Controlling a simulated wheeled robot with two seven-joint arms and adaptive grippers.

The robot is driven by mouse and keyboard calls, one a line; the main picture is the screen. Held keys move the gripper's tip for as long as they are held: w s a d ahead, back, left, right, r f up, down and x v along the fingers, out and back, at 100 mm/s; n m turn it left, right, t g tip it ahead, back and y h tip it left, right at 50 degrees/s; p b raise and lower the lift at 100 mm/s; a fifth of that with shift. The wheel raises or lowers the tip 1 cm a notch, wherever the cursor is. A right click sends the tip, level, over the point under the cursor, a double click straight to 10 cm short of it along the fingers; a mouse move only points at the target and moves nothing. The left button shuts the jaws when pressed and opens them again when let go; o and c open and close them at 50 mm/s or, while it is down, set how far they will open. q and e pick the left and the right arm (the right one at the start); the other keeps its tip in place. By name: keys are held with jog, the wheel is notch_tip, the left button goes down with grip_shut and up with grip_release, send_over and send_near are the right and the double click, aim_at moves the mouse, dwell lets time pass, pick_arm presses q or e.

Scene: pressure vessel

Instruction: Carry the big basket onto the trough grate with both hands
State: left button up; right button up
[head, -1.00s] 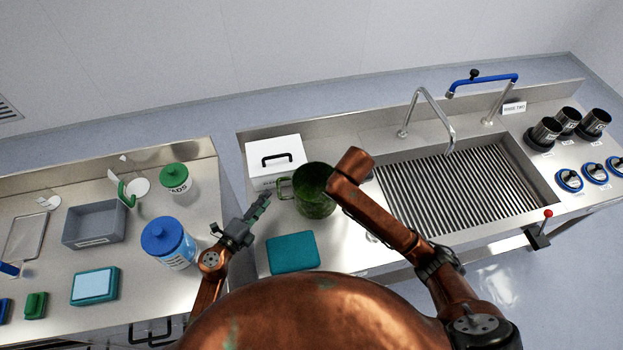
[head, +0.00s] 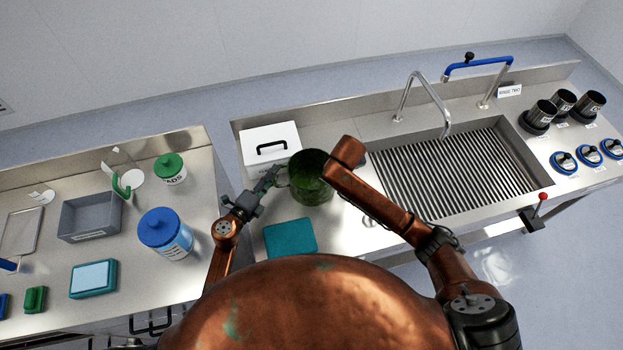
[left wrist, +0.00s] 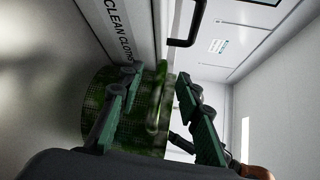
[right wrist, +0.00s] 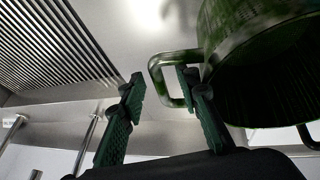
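The big basket (head: 312,182) is a dark green mesh drum standing upright on the steel counter, left of the trough grate (head: 450,175). My left gripper (head: 272,178) is at its left handle. In the left wrist view the basket (left wrist: 95,95) fills the left, and its handle (left wrist: 158,100) stands between the open fingers (left wrist: 155,100). In the right wrist view the basket (right wrist: 255,60) is at upper right. Its other handle (right wrist: 157,75) lies between the open fingers (right wrist: 160,95), one finger appearing inside the loop. My right arm hides the right gripper in the head view.
A white box (head: 270,146) marked clean cloths stands close behind the basket. A teal block (head: 290,238) lies in front. A bent faucet (head: 430,95) and a blue-armed faucet (head: 480,68) reach over the trough's back side. Left bench holds jars and a grey bin (head: 90,217).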

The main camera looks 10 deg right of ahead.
pick_arm(q)
jog(key=shift+w+d+f, duration=0.1)
jog(key=shift+w+d, duration=0.3)
jog(key=shift+w, duration=0.1)
pick_arm(e)
jog(key=shift+w+d+f, duration=0.1)
jog(key=shift+w+f, duration=0.1)
jog(key=shift+f, duration=0.35)
pick_arm(q)
jog(key=shift+c, duration=0.4)
pick_arm(e)
jog(key=shift+c, duration=0.4)
pick_arm(q)
grip_shut()
pick_arm(e)
grip_shut()
jog(key=shift+r, duration=0.1)
